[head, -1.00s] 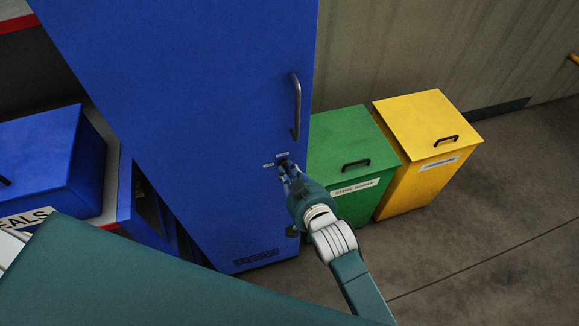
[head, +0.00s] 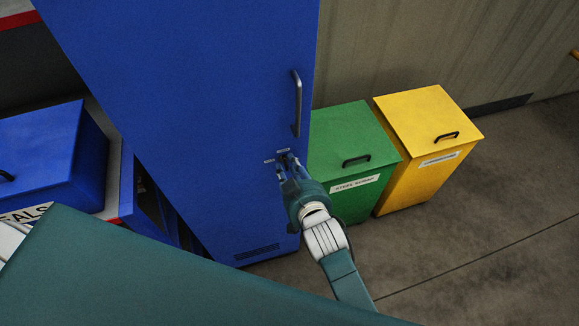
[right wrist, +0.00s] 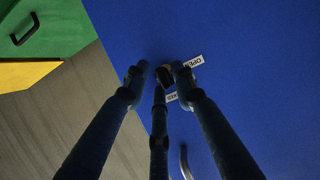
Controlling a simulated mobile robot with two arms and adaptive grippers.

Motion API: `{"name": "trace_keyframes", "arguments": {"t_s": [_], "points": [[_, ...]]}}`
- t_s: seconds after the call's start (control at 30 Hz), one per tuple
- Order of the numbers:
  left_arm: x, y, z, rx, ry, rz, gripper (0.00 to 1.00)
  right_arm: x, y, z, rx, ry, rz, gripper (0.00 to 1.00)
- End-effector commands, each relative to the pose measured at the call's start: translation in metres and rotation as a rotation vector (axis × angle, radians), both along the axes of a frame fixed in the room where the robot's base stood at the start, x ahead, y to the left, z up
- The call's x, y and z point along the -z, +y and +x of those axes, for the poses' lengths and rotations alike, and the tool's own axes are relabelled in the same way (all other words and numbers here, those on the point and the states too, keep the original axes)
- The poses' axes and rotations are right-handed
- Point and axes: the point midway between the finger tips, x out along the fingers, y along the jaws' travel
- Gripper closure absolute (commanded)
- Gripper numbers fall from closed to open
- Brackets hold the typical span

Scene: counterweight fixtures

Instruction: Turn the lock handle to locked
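The tall blue cabinet (head: 200,110) has a small dark lock handle on its door, mostly hidden by my gripper in the head view. In the right wrist view the lock handle (right wrist: 164,75) shows between my fingertips. One small label (right wrist: 193,62) beside it reads OPEN. A second label (right wrist: 171,97) is partly covered by a finger. My right gripper (head: 286,166) is at the lock, its fingers pointing at the door. In the right wrist view its fingertips (right wrist: 160,74) are apart around the handle; firm contact cannot be made out. My left gripper is not in view.
A grey vertical door pull (head: 297,103) is above the lock. A green bin (head: 350,135) and a yellow bin (head: 425,120) stand right of the cabinet. A blue box (head: 40,150) sits at the left. Open floor (head: 480,230) lies at the right.

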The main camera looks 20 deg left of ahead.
Motion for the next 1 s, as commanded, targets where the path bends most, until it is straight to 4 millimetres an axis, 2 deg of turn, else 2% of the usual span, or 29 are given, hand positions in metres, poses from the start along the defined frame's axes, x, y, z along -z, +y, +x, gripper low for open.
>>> {"name": "trace_keyframes", "arguments": {"t_s": [0.37,0.47,0.8,1.0], "points": [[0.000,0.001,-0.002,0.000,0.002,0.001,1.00,-0.001,-0.002,-0.003,0.000,0.001,0.002,0.67],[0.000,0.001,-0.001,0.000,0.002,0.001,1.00,-0.005,-0.008,-0.013,0.000,0.002,0.003,0.67],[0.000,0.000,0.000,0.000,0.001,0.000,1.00,-0.033,-0.044,-0.068,0.000,0.003,0.002,0.67],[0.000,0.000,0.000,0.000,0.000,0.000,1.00,-0.043,-0.058,-0.087,-0.001,0.002,0.001,0.67]]}}
